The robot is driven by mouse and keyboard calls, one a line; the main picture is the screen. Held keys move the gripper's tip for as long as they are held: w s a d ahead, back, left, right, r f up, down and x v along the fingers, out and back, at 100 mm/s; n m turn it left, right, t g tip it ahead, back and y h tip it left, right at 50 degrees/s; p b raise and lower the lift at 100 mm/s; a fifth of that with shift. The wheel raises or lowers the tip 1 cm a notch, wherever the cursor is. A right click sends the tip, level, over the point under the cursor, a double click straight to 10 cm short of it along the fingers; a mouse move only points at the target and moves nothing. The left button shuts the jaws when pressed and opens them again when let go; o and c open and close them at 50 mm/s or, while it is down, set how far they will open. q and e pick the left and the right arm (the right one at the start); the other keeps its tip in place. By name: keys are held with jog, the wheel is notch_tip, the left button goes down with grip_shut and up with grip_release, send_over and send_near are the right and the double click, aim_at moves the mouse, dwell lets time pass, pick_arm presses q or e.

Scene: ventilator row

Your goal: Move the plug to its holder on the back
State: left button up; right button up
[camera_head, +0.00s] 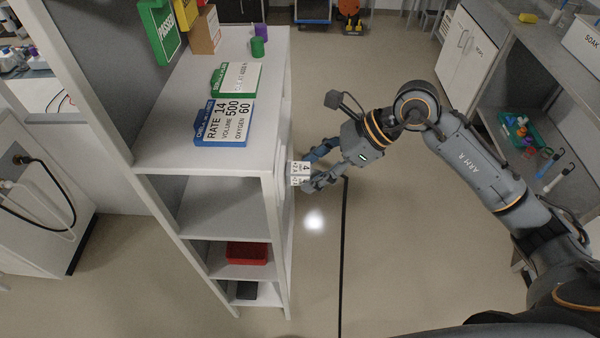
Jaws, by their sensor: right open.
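My right gripper (308,172) is open beside the right side of the white shelf unit (205,152). Its fingertips are on either side of a small white label with black print (299,173). I cannot tell whether they touch it. A thin black cable-like line (343,250) runs from just below the gripper down to the bottom edge. I cannot make out a plug at its upper end. A grey-white machine (40,195) at the left has a black cable or hose (62,180) on its side. I cannot identify the plug or its holder. My left gripper is not in view.
The shelf top holds a blue clipboard (224,121), a green one (238,78) and a green cup (257,47). A red tray (246,253) sits on a lower shelf. A bench with a green tray (530,135) stands right. The floor between (400,250) is mostly clear.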

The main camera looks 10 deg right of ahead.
jog(key=shift+a+f, duration=0.2)
jog(key=shift+b, duration=0.35)
dwell(0.4)
grip_shut()
